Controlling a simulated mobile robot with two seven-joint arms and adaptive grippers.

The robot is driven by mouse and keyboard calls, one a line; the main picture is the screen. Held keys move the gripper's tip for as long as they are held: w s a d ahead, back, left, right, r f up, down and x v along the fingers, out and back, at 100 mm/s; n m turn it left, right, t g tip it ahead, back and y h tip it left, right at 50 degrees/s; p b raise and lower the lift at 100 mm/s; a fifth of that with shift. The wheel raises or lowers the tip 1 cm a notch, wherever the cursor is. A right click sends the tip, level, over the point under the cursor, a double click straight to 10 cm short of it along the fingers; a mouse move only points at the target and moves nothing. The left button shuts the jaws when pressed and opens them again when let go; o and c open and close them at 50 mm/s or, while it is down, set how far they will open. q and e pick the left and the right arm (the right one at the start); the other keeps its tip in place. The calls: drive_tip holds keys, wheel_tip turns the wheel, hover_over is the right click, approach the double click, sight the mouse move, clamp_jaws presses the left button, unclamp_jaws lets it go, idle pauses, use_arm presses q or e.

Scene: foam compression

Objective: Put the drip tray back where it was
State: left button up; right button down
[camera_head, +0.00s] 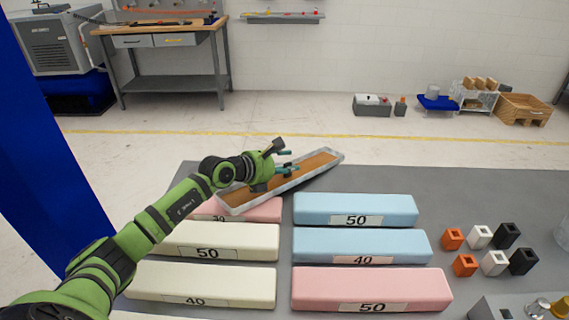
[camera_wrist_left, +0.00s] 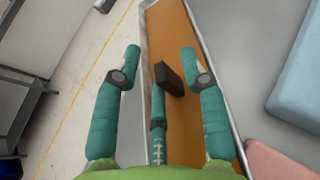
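The drip tray (camera_head: 318,164) is long and shallow, with a grey rim and a brown inside. It lies diagonally at the back of the grey table, its far end showing past the back edge. I cannot tell whether it is raised or resting. My left gripper (camera_head: 286,161) is over the middle of the tray. In the left wrist view, its teal fingers (camera_wrist_left: 162,78) are spread apart above the tray (camera_wrist_left: 178,40), with the tray's left rim passing between them. No clear grip on it shows. The arm hides part of the tray. My right gripper is not in view.
Foam blocks in cream (camera_head: 205,283), blue (camera_head: 355,209) and pink (camera_head: 370,288) fill the front of the table (camera_head: 480,195). The rear pink block (camera_head: 250,210) is close to the tray's near end. Several small holders (camera_head: 465,265) stand at right. The table's back right is clear.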

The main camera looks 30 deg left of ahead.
use_arm(q)
drive_tip(key=shift+r, duration=0.1)
drive_tip(key=shift+r+p, duration=0.3)
drive_tip(key=shift+s+a+r, duration=0.1)
drive_tip(key=shift+s+a, duration=0.05)
drive_tip(key=shift+s, duration=0.1)
drive_tip(key=b+v, duration=0.2)
drive_tip(key=v, duration=0.7)
drive_tip(key=shift+s+a, duration=0.1)
drive_tip(key=shift+s, duration=0.1)
drive_tip(key=shift+v, duration=1.05)
drive_tip(key=shift+r, duration=0.1)
